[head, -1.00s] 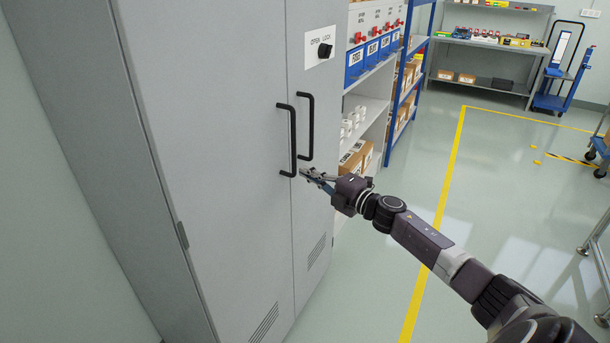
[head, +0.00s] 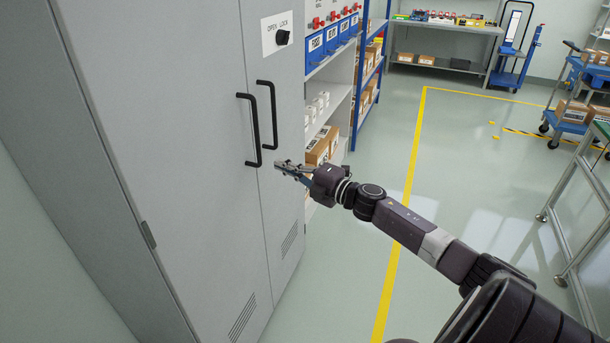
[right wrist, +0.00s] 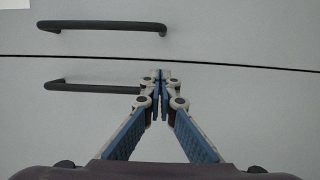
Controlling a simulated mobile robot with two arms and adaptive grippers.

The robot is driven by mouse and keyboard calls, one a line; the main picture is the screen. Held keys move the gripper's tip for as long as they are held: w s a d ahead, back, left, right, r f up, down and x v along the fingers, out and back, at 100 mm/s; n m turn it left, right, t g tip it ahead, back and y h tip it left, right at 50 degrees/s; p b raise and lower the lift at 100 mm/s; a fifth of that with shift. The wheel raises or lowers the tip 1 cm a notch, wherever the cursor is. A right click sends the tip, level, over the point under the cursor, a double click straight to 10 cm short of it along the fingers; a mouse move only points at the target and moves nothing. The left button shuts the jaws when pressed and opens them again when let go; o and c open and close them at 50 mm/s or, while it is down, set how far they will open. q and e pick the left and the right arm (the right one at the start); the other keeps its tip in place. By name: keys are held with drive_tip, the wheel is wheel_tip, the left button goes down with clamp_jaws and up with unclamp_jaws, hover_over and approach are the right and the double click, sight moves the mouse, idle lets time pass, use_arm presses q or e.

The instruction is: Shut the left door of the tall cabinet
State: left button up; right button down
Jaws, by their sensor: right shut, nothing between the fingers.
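The tall grey cabinet's left door (head: 170,150) fills much of the head view. It looks level with the right door (head: 286,90), with only a thin dark seam between them. The left door's black handle (head: 254,130) stands beside the right door's handle (head: 272,108). In the right wrist view the left door's handle (right wrist: 105,25) is above the seam and the right door's handle (right wrist: 90,86) below it. My right gripper (head: 278,165) is shut and empty, in front of the right door just below its handle; contact is unclear. My left gripper is out of view.
A knob plate (head: 276,34) sits on the right door. Shelving with blue bins (head: 341,32) and boxes stands right of the cabinet. A yellow floor line (head: 405,200) crosses clear floor. A metal-framed table (head: 575,210) and a blue cart (head: 572,112) stand at the right.

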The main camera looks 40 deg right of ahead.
drive_tip(key=v, duration=0.8)
drive_tip(key=shift+s, duration=0.1)
